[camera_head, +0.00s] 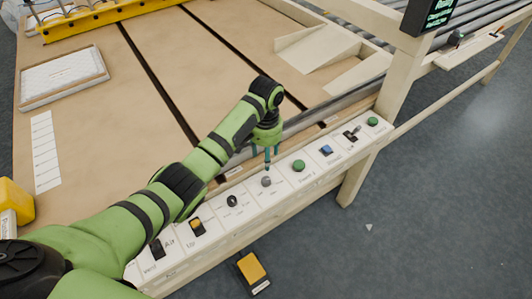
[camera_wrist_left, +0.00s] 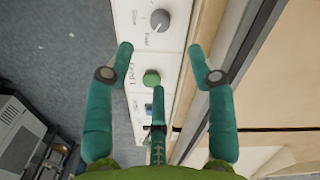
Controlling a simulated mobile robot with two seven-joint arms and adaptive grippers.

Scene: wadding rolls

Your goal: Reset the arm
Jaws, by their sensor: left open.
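My left arm reaches in from the left over the table, and its green gripper (camera_head: 267,158) points down above the control panel (camera_head: 215,213). The fingers are near the grey knob (camera_head: 266,181) and the green button (camera_head: 299,165). The grey knob (camera_wrist_left: 160,20) lies beyond the fingertips. The green button (camera_wrist_left: 152,77) shows between the fingers, at the tip of a middle finger; I cannot tell whether they touch. My right gripper is not in view.
The panel also carries a blue switch (camera_head: 326,150), a black knob (camera_head: 232,201) and an orange switch (camera_head: 196,225). A white framed pad (camera_head: 63,76) lies on the brown table (camera_head: 90,120). A yellow pedal (camera_head: 252,268) is on the floor. A wooden post (camera_head: 385,105) stands at right.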

